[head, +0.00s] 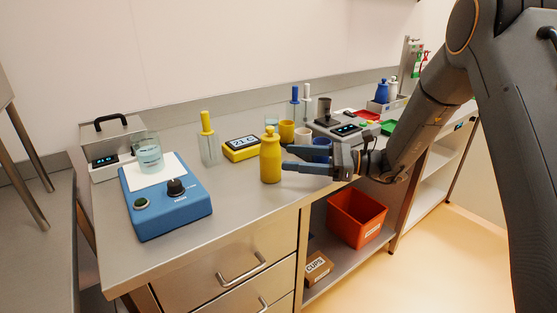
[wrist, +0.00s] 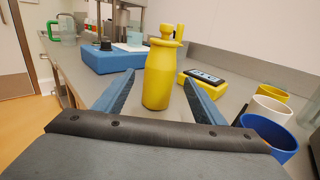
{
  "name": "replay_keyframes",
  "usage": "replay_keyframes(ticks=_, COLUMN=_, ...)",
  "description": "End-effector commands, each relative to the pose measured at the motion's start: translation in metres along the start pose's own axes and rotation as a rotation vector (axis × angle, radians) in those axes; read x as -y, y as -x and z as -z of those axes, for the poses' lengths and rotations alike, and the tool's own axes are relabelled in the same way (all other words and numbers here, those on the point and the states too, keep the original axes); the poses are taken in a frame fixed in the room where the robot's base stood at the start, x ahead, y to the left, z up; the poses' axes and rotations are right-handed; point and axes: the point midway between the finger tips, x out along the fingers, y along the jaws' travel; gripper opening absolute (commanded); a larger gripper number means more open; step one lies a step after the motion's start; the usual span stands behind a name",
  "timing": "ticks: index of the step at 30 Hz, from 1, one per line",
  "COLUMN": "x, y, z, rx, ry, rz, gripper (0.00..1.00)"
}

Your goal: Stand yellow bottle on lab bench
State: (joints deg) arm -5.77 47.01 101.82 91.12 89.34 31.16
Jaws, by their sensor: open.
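The yellow bottle (head: 270,157) stands upright on the steel lab bench (head: 232,197), near its front edge. My gripper (head: 286,159) is open and level, coming from the right, with its fingertips close to the bottle. In the wrist view the bottle (wrist: 160,72) stands upright, ahead of and between the two blue fingers (wrist: 160,95). The fingers do not press on it; a gap shows on both sides. How far the bottle reaches in between the fingertips is hard to tell.
A blue stirrer (head: 168,205) with a beaker stands to the left. A yellow timer (head: 241,148) is behind the bottle. Yellow, white and blue cups (head: 321,149) stand close behind my gripper. A red bin (head: 357,216) sits on the shelf below. Bare bench lies left of the bottle.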

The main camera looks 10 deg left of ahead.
Motion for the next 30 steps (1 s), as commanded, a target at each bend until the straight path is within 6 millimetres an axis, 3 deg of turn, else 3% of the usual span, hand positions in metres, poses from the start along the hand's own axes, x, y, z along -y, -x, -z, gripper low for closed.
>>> replay_keyframes(ticks=3, x=0.001, y=0.023, z=0.001, rx=0.000, ry=0.001, rz=0.003, gripper=0.64)
replay_keyframes(ticks=9, x=0.001, y=0.045, z=0.000, rx=0.000, ry=0.001, rz=0.002, gripper=0.64)
replay_keyframes(ticks=17, x=-0.001, y=0.050, z=0.000, rx=-0.002, ry=0.001, rz=-0.001, gripper=0.64)
replay_keyframes(ticks=20, x=-0.010, y=0.050, z=0.002, rx=-0.040, ry=0.014, rz=-0.018, gripper=0.64)
replay_keyframes(ticks=23, x=-0.039, y=0.053, z=0.011, rx=-0.158, ry=0.059, rz=-0.074, gripper=0.64)
replay_keyframes(ticks=26, x=-0.085, y=0.066, z=0.029, rx=-0.343, ry=0.147, rz=-0.173, gripper=0.64)
replay_keyframes(ticks=30, x=-0.153, y=0.106, z=0.058, rx=-0.615, ry=0.319, rz=-0.351, gripper=0.64)
